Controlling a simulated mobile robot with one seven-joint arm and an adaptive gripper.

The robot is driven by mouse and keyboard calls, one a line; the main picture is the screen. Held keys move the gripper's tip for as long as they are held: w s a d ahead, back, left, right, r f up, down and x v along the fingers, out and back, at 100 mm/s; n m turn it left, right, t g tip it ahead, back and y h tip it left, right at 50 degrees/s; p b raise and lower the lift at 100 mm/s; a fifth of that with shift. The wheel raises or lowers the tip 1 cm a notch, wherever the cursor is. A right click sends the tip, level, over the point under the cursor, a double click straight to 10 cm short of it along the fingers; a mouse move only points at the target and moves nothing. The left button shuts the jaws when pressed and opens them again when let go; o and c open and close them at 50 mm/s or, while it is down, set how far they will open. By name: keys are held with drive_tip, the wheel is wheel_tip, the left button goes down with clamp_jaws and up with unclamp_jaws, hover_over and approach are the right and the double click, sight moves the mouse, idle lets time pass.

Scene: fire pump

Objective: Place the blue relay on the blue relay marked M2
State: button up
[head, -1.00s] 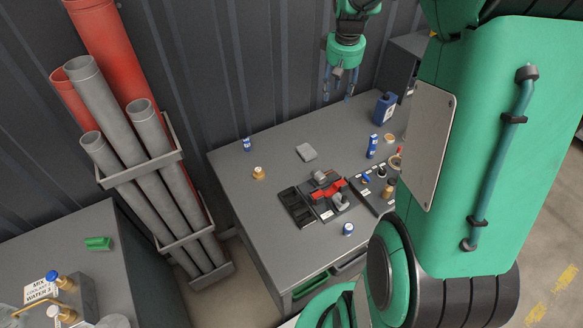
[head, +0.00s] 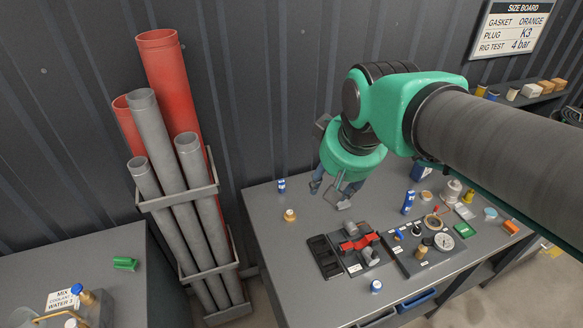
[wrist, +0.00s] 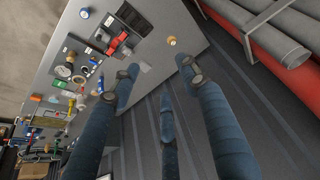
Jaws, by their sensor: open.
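Several small blue cylinders stand on the grey bench, and I cannot read an M2 mark or tell which are relays. One blue cylinder (head: 281,185) stands near the back left corner. A short one with a pale top (head: 376,286) is at the front edge; it also shows in the wrist view (wrist: 84,12). A taller blue one (head: 408,202) stands right of my gripper. My gripper (head: 335,192) hangs above the back of the bench, its fingers spread and empty. The wrist view shows the open fingers (wrist: 160,80) apart from these cylinders.
A black tray with red and grey parts (head: 356,243) lies mid-bench, beside a panel with a gauge (head: 444,242). A brass fitting (head: 290,215) stands to the left. Pipes in a rack (head: 178,193) rise left of the bench.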

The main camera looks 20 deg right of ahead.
drive_tip(key=s+a+f, duration=0.1)
drive_tip(key=s+a, duration=0.3)
drive_tip(key=s, duration=0.3)
drive_tip(key=shift+s+a+f+t+y, duration=0.3)
drive_tip(key=shift+s+a+t, duration=0.05)
drive_tip(key=shift+a+t, duration=0.05)
wheel_tip(320, 180, down, 9)
drive_tip(key=b, duration=0.9)
idle(0.8)
